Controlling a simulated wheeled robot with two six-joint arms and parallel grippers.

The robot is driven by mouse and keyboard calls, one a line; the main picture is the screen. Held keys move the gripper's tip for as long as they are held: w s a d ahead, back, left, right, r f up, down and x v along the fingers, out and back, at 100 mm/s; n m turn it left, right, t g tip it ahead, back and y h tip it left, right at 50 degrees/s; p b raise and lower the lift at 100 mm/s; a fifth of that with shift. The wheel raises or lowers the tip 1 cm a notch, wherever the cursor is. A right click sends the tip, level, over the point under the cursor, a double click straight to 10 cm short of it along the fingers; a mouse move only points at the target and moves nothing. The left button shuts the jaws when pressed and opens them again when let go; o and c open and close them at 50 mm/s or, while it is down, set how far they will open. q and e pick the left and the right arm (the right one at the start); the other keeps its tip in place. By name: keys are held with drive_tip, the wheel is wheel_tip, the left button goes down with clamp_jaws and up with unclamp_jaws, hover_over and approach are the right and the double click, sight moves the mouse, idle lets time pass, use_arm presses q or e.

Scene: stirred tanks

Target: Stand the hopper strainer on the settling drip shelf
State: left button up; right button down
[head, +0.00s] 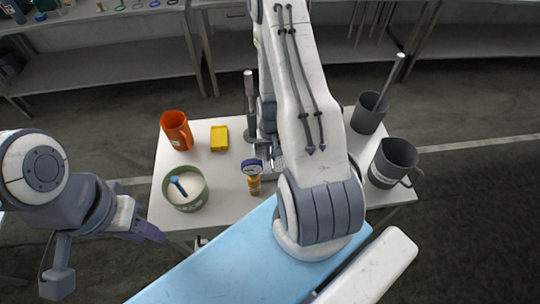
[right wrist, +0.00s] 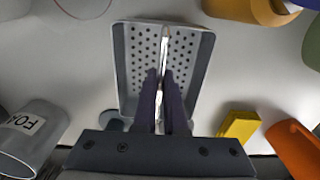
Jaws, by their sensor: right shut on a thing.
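In the right wrist view, my right gripper (right wrist: 165,75) is shut on a thin, pale thing (right wrist: 165,48) seen edge-on. It may be the hopper strainer, but its shape is mostly hidden by the fingers. A grey perforated tray with raised edges (right wrist: 126,75), which looks like the settling drip shelf, lies behind it. I cannot tell whether the held thing touches the tray. In the head view, my right arm hides most of this area. My left gripper (head: 150,232) is left of the table, away from these things; its jaw opening is unclear.
On the white table stand an orange jug (head: 176,131), a yellow block (head: 219,138), a green tub (head: 198,201) with white contents and blue scoop, a blue-topped amber container (head: 254,185), a dark post (head: 251,120) and two grey vessels (head: 398,158) (head: 368,115) at right.

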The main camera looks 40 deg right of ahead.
drive_tip(key=shift+f, duration=0.25)
drive_tip(key=shift+f, duration=0.2)
drive_tip(key=c, duration=1)
unclamp_jaws()
drive_tip(key=shift+r, duration=0.1)
drive_tip(key=shift+r, duration=0.25)
wheel_tip(320, 180, up, 12)
drive_tip(key=shift+f+b, duration=0.1)
drive_tip(key=shift+b, duration=0.9)
